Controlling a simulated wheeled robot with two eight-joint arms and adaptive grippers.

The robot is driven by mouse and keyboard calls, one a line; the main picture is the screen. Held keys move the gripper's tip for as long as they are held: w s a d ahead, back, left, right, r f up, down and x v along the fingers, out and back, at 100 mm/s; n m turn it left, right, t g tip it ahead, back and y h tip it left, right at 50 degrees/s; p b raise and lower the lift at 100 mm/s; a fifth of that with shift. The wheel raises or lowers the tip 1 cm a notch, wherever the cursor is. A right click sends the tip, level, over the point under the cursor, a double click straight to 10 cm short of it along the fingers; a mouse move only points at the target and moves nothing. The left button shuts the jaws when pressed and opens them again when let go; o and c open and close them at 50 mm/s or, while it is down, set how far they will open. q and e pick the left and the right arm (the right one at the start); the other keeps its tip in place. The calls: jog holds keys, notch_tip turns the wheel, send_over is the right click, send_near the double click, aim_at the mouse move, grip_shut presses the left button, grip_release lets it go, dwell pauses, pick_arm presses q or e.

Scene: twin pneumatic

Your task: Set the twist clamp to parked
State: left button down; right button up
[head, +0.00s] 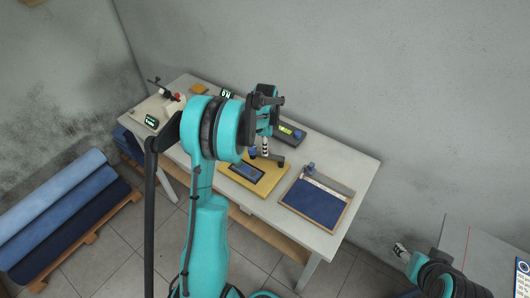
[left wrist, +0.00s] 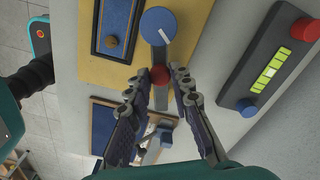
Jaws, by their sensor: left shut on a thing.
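The twist clamp has a round blue head (left wrist: 160,26) with a white line and a grey arm ending in a red ball knob (left wrist: 160,75). It stands at the edge of a yellow board (left wrist: 98,71). My left gripper (left wrist: 155,78) is shut on the red knob, its fingers on either side of it. In the head view my left gripper (head: 266,144) is over the table beside the blue clamp head (head: 253,152), and my arm hides part of that area. My right gripper (head: 402,250) shows only partly at the lower right, away from the table; its jaws are unclear.
A dark framed panel (head: 247,172) lies on the yellow board. A control box (head: 289,132) with a green display stands behind it. A tray with blue cloth (head: 315,202) is to the right. Rolls of blue fabric (head: 66,222) lie at the left.

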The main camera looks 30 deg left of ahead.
pick_arm(q)
jog(key=w+m, duration=0.1)
jog(key=m, duration=0.1)
jog(key=w+m+b, duration=0.1)
jog(key=m, duration=0.1)
jog(key=shift+w+a, duration=0.1)
jog(key=shift+w, duration=0.2)
jog(key=shift+w+d+m, duration=0.15)
jog(key=shift+w+m, duration=0.3)
jog(key=shift+m, duration=0.5)
jog(key=shift+w+d+m, duration=0.1)
jog(key=shift+w+m, duration=0.35)
jog(key=shift+m, duration=0.5)
jog(key=c, duration=1.3)
grip_release()
notch_tip(320, 180, up, 12)
jog(key=shift+r, duration=0.1)
jog(key=shift+d+b, duration=0.1)
jog(key=shift+b, duration=0.2)
